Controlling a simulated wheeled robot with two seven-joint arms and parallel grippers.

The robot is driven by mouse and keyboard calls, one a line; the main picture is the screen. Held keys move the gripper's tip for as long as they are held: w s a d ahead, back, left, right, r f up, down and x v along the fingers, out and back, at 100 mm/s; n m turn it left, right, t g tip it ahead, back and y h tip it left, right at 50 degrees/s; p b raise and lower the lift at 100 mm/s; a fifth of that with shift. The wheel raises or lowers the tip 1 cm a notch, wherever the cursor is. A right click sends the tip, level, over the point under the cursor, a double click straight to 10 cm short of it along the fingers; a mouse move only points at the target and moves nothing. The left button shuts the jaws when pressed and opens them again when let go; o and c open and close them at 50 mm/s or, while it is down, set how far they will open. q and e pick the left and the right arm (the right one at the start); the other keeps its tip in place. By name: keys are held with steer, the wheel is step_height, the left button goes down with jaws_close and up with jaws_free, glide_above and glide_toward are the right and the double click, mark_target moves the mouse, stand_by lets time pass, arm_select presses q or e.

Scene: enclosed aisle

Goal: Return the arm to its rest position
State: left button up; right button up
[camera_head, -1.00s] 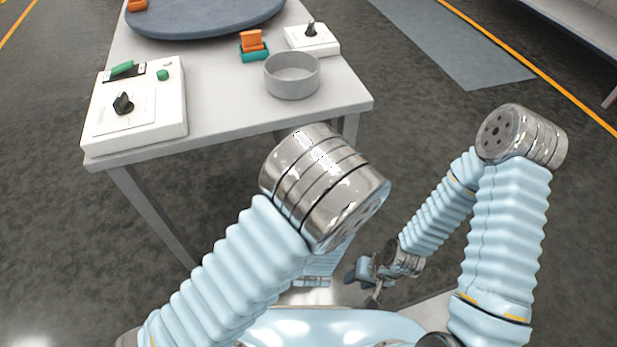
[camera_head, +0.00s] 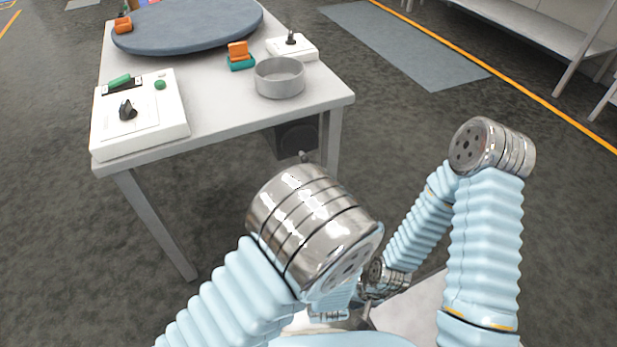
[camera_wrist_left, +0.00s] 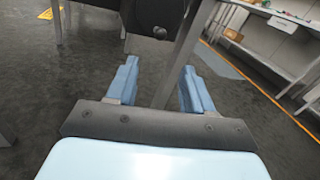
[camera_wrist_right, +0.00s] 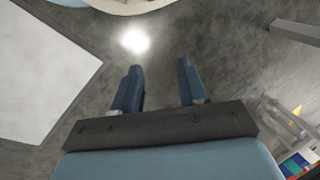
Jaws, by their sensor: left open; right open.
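My left arm (camera_head: 315,225) is folded in front of my body in the head view, its metal elbow below the table's near edge. My left gripper is hidden behind that arm there. In the left wrist view my left gripper (camera_wrist_left: 158,85) is open, with nothing between its blue fingers and table legs beyond. My right arm (camera_head: 480,245) is bent at the right, its elbow raised and its forearm slanting down towards my body. In the right wrist view my right gripper (camera_wrist_right: 160,88) is open and empty above the dark floor.
The white table (camera_head: 215,110) carries a switch box (camera_head: 150,125), a grey round bowl (camera_head: 280,84), an orange and teal block (camera_head: 240,58), a smaller switch box (camera_head: 293,47) and a dark round disc (camera_head: 190,22). A shelf bench (camera_head: 530,35) stands at upper right.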

arm_select(q)
steer(key=s+a+f+n+g+y+p, duration=0.1)
steer(key=s+a+f+n+g+y, duration=0.45)
steer(key=a, duration=0.45)
steer(key=s+a+f+n+g+y+p, duration=0.15)
steer(key=a+f+n+g, duration=0.25)
steer(key=a+f+g, duration=0.4)
steer(key=s+d+f+n+g+h, duration=0.1)
steer(key=s+f+n+g+h, duration=0.2)
steer(key=s+n+g+h, duration=0.25)
steer(key=s+d+f+n+g+h, duration=0.1)
steer(key=s+f+n+g+h, duration=0.2)
steer(key=s+n, duration=0.5)
steer(key=w+n+t+h+p, duration=0.1)
steer(key=w+n+t+h, duration=0.2)
steer(key=w+n, duration=0.4)
steer(key=f+n+t, duration=0.1)
steer(key=n, duration=0.4)
steer(key=shift+w+a+n+t+p, duration=0.2)
steer(key=shift+n+t+p, duration=0.1)
steer(key=shift+n+p, duration=0.1)
